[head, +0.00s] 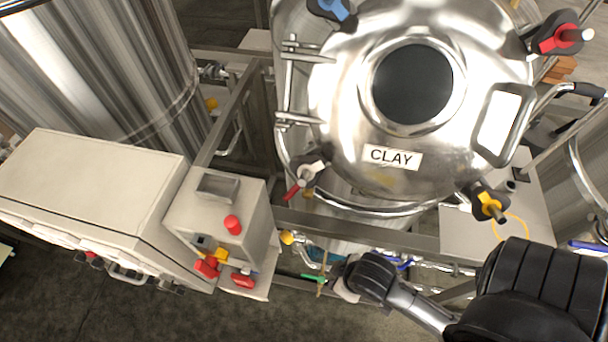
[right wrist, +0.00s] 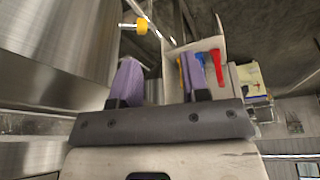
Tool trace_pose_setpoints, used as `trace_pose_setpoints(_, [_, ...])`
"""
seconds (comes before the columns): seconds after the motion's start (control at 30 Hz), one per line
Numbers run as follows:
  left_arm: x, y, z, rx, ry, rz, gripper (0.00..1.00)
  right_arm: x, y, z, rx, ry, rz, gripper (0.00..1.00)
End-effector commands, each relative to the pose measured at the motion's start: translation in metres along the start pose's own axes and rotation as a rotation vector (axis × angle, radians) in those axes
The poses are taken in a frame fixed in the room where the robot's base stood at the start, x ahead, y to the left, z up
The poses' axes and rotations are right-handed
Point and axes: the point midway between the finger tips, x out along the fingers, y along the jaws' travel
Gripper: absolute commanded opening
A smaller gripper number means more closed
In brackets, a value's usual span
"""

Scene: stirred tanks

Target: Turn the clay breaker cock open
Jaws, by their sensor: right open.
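The steel tank lid labelled CLAY (head: 391,157) fills the upper middle of the head view. Small cocks sit around its rim: one with a red lever (head: 297,186) at the left, a yellow one (head: 490,206), a red one (head: 556,38) and a blue one (head: 333,9). I cannot tell which is the breaker cock. A green handle (head: 314,277) shows below the tank. My right arm reaches in from the lower right, its gripper mostly hidden there. In the right wrist view my right gripper (right wrist: 161,78) is open, with nothing between its purple fingers. My left gripper is out of view.
A beige control box (head: 218,215) with red and yellow knobs stands left of the tank. A steel frame rail (head: 350,228) crosses below the lid. In the right wrist view, a yellow knob (right wrist: 141,24) and a panel with a red handle (right wrist: 215,65) lie beyond the fingers.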

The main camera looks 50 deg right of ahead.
Motion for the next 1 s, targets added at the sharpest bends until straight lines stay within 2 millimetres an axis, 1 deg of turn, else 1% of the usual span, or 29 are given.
trace_pose_setpoints(0.03, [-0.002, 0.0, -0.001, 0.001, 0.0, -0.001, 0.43, -0.002, 0.0, 0.0, 0.0, -0.002, 0.0, 0.42])
trace_pose_setpoints(0.07, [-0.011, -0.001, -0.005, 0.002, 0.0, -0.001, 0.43, -0.011, 0.0, 0.001, 0.0, -0.009, -0.002, 0.42])
trace_pose_setpoints(0.1, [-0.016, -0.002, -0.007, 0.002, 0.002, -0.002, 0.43, -0.016, -0.001, 0.002, 0.003, -0.017, -0.005, 0.42])
trace_pose_setpoints(0.2, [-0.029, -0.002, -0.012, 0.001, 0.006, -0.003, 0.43, -0.027, -0.005, 0.006, 0.015, -0.034, -0.015, 0.42])
trace_pose_setpoints(0.37, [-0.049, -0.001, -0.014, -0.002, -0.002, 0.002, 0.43, -0.046, -0.007, 0.012, 0.05, -0.063, -0.023, 0.42])
trace_pose_setpoints(0.6, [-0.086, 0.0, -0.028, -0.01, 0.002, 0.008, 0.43, -0.082, -0.008, 0.023, 0.138, -0.112, -0.05, 0.42])
trace_pose_setpoints(0.67, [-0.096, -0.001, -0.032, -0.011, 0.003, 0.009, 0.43, -0.092, -0.009, 0.023, 0.171, -0.101, -0.07, 0.42])
trace_pose_setpoints(0.73, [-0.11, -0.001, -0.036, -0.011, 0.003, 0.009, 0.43, -0.104, -0.009, 0.014, 0.238, -0.036, -0.101, 0.42])
trace_pose_setpoints(0.83, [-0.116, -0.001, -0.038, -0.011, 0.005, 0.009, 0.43, -0.11, -0.007, -0.006, 0.386, 0.104, -0.144, 0.42])
trace_pose_setpoints(0.97, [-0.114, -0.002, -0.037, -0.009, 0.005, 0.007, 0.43, -0.117, 0.003, -0.039, 0.635, 0.323, -0.216, 0.42])
trace_pose_setpoints(1.0, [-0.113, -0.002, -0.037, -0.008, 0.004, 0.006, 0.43, -0.121, 0.007, -0.05, 0.721, 0.397, -0.247, 0.42])
